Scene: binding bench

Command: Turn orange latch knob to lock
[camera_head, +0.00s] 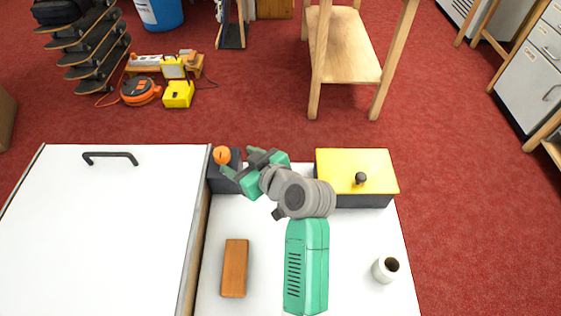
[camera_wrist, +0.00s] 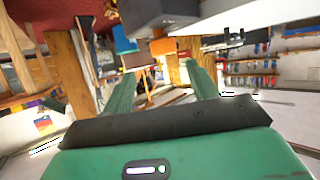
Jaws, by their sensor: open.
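The orange latch knob (camera_head: 221,155) sits on a dark grey latch block (camera_head: 224,182) beside the white panel's right edge. My gripper (camera_head: 238,162) is just right of the knob, with its fingers pointing left towards it. In the wrist view the orange knob (camera_wrist: 163,46) shows beyond and between the two green fingers (camera_wrist: 158,82), under the dark block (camera_wrist: 155,14). The fingers are spread and hold nothing. I see no clear contact with the knob. My gripper and arm hide part of the latch block and the bench behind it.
A white panel (camera_head: 100,230) with a black handle (camera_head: 110,157) lies left. A yellow-lidded box (camera_head: 340,165) with a black knob stands right of my arm. A wooden block (camera_head: 235,268) and a mug (camera_head: 384,269) stand nearer. Bare bench surface lies around them.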

